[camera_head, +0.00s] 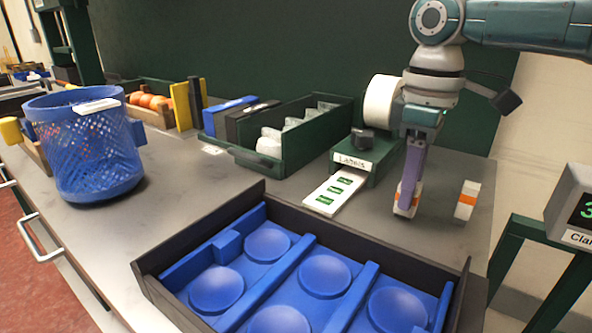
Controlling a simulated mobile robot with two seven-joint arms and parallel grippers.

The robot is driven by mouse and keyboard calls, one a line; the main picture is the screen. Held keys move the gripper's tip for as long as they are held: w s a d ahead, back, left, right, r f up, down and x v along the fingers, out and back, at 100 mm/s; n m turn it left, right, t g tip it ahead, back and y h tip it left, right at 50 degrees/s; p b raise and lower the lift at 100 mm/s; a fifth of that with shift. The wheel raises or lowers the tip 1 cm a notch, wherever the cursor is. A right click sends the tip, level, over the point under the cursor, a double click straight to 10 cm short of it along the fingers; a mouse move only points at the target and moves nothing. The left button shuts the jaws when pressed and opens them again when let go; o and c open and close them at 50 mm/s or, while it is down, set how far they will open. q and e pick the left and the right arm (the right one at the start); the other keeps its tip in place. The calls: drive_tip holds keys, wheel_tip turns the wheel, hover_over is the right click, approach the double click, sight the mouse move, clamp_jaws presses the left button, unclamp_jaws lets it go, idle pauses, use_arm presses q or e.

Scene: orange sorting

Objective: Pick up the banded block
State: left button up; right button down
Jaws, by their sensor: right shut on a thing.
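My right gripper (410,190) points down at the right part of the bench, with its purple-grey fingers shut on a white block with an orange band (404,210). The fingers partly hide this block. It is at or very near the bench top; I cannot tell whether it touches. My left gripper is not in view.
A dark tray (205,226) with blue round-cupped inserts lies in front. A green label dispenser (366,160) stands close left of the gripper. A green bin (290,137), a blue mesh basket (85,150) and a scale display (575,208) are further out. Grey bench between basket and tray is clear.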

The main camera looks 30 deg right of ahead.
drive_tip(key=shift+r, duration=0.55)
wheel_tip(320, 180, up, 19)
drive_tip(key=p, duration=0.3)
drive_tip(key=shift+p, duration=0.35)
drive_tip(key=shift+f, duration=0.1)
